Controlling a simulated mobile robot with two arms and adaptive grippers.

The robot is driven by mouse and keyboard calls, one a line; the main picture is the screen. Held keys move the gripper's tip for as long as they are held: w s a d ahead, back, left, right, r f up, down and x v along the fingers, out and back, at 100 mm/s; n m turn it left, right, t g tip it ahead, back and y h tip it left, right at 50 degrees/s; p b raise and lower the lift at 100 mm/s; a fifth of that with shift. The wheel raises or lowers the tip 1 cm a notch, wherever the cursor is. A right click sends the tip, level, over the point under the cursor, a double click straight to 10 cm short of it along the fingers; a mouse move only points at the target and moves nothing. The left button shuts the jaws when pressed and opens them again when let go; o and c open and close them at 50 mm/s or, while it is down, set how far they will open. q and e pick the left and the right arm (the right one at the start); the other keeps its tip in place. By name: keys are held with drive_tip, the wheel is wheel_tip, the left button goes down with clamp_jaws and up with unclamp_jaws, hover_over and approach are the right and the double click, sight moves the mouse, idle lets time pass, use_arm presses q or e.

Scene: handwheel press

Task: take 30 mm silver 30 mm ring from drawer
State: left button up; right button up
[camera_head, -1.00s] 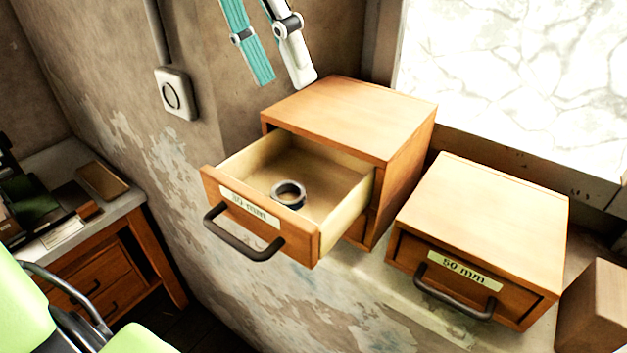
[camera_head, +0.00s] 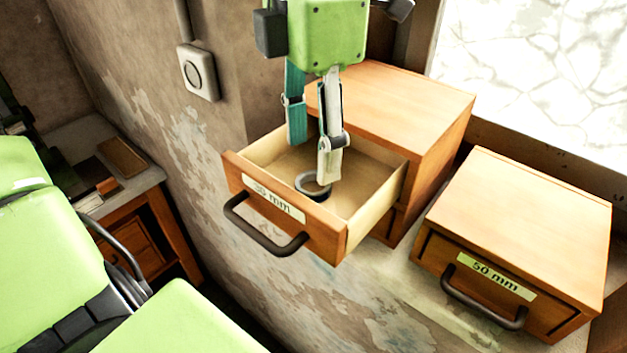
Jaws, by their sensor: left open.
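The silver ring (camera_head: 303,191) lies in the pulled-out drawer (camera_head: 372,208), whose front label reads 30 mm. My left gripper (camera_head: 313,163) points down over the drawer, with its teal and white fingers apart and nothing between them. The white finger's tip covers part of the ring's far right rim in the picture. I cannot tell whether it touches the ring. The teal finger is left of and behind the ring in the picture. My right gripper is out of view.
The wooden cabinet (camera_head: 400,97) rises right behind the drawer. A shut 50 mm drawer box (camera_head: 530,215) stands to the right. A wall box (camera_head: 198,72) is at the upper left. A side table (camera_head: 135,187) stands at the left.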

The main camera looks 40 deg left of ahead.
sight(313, 190)
use_arm(q)
wheel_tip(313, 190, down, 4)
drive_tip(key=shift+d+f+p, duration=0.15)
drive_tip(key=shift+p, duration=0.65)
drive_tip(key=shift+f, duration=0.2)
drive_tip(key=c, duration=0.9)
